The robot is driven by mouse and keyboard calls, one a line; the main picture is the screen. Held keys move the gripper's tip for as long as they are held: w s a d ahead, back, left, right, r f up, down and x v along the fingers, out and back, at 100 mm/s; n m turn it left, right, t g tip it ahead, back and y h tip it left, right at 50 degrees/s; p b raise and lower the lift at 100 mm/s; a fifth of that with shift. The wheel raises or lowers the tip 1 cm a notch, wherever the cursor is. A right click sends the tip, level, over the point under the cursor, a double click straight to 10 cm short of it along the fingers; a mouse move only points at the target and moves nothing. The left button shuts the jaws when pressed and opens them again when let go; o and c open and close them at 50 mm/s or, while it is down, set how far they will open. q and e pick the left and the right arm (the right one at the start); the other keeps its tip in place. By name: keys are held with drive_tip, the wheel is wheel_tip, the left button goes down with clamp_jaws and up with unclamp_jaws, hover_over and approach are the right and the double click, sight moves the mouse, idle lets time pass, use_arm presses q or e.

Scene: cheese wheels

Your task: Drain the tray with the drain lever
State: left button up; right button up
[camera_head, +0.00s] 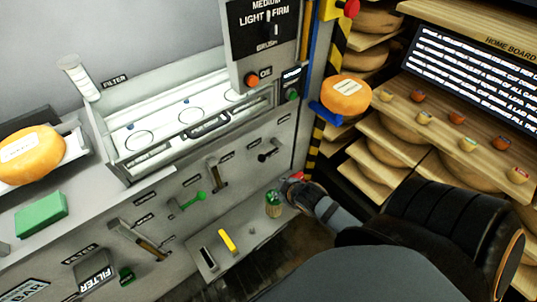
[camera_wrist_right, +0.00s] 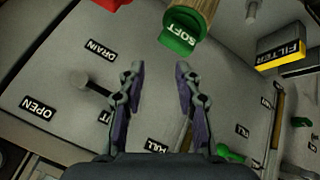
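The white tray (camera_head: 170,112) sits in the machine's top at the left centre of the head view, with dark rings on its floor. A short dark lever (camera_head: 268,155) is on the front panel below it. In the right wrist view, the dark lever (camera_wrist_right: 88,87) lies beside the DRAIN label (camera_wrist_right: 100,50), with OPEN and SHUT labels nearby. My right gripper (camera_wrist_right: 160,75) is open, with nothing between its fingers, and the lever is just left of its left finger. In the head view it (camera_head: 291,182) is low beside the panel. My left gripper is not in view.
A brush with a green SOFT end (camera_wrist_right: 178,40) is just ahead of the right gripper. A green-handled lever (camera_head: 190,201) and other levers are on the panel. A yellow block (camera_head: 228,240) lies on the low shelf. Cheese shelves (camera_head: 395,150) stand at the right.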

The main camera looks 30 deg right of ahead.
drive_tip(key=w+d+n+t+y, duration=0.2)
drive_tip(key=w+d+n+t, duration=0.2)
drive_tip(key=n, duration=0.3)
drive_tip(key=n+t+y, duration=0.2)
drive_tip(key=n+y, duration=0.4)
drive_tip(key=n, duration=0.3)
approach(268, 154)
drive_tip(key=shift+y, duration=0.4)
drive_tip(key=b+x, duration=0.3)
drive_tip(key=f+b+x, duration=0.1)
drive_tip(key=b+x, duration=0.2)
drive_tip(key=b, duration=0.1)
drive_tip(key=b+x, duration=0.3)
drive_tip(key=shift+w+d+f+b, duration=0.2)
drive_tip(key=shift+d+f+b, duration=0.1)
drive_tip(key=shift+d+f, duration=0.05)
drive_tip(key=shift+w+a+b, duration=0.1)
drive_tip(key=shift+w+b, duration=0.1)
drive_tip(key=shift+b, duration=0.15)
drive_tip(key=shift+w+a+r, duration=0.1)
drive_tip(key=shift+w+r, duration=0.15)
drive_tip(key=shift+r, duration=0.05)
drive_tip(key=shift+c, duration=0.2)
clamp_jaws()
